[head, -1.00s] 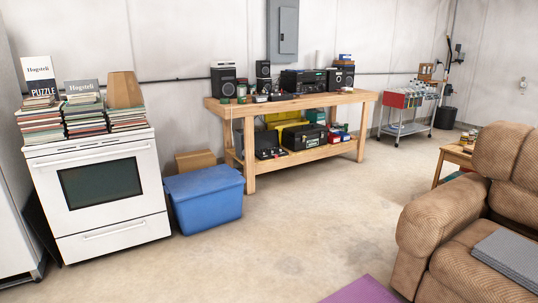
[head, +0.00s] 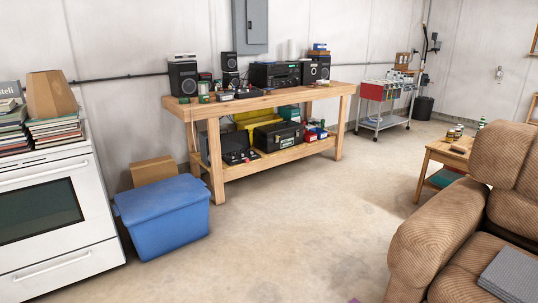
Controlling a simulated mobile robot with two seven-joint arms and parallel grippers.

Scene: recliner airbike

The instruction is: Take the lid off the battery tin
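I cannot pick out the battery tin or its lid for certain. Small containers stand on the wooden workbench (head: 290,99), among them a green one (head: 203,92) near its left end, too small to identify. More small items (head: 455,133) sit on the wooden side table (head: 440,152) at the right, also too small to tell apart. Neither of my grippers is in view.
A blue bin (head: 165,222) and a cardboard box (head: 153,170) stand left of the workbench. A white stove (head: 55,225) is at the left edge. A brown recliner (head: 430,240) fills the lower right. A wheeled cart (head: 385,108) stands behind. The middle floor is clear.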

